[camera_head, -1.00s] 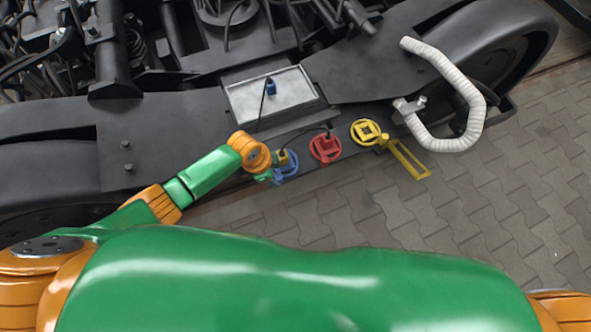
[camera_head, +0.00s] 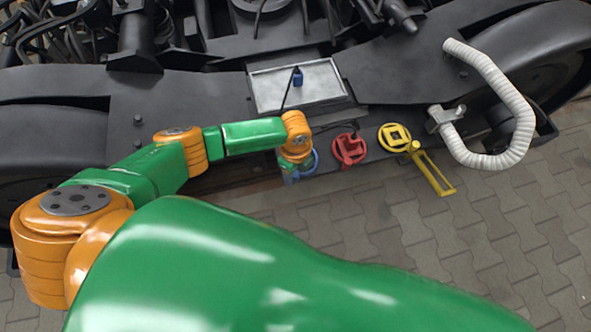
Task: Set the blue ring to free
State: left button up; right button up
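The blue ring (camera_head: 313,163) is on the dark frame's lower ledge, left of the red ring (camera_head: 349,149). My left arm reaches in from the left, and its orange wrist covers much of the blue ring. My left gripper (camera_head: 291,175) is at the blue ring's left side, mostly under the wrist. I cannot tell whether its fingers touch the ring or whether they are open. The ring's middle and its setting are hidden. My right gripper is out of the picture.
A yellow ring (camera_head: 395,138) with a yellow handle (camera_head: 433,171) is farther right. A white hose (camera_head: 508,92) loops beyond it. A grey tray (camera_head: 325,82) holds a small blue piece (camera_head: 297,77) with a dark cable. Paving (camera_head: 400,240) in front is open.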

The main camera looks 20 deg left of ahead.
pick_arm(q)
grip_shut()
dwell(1.2)
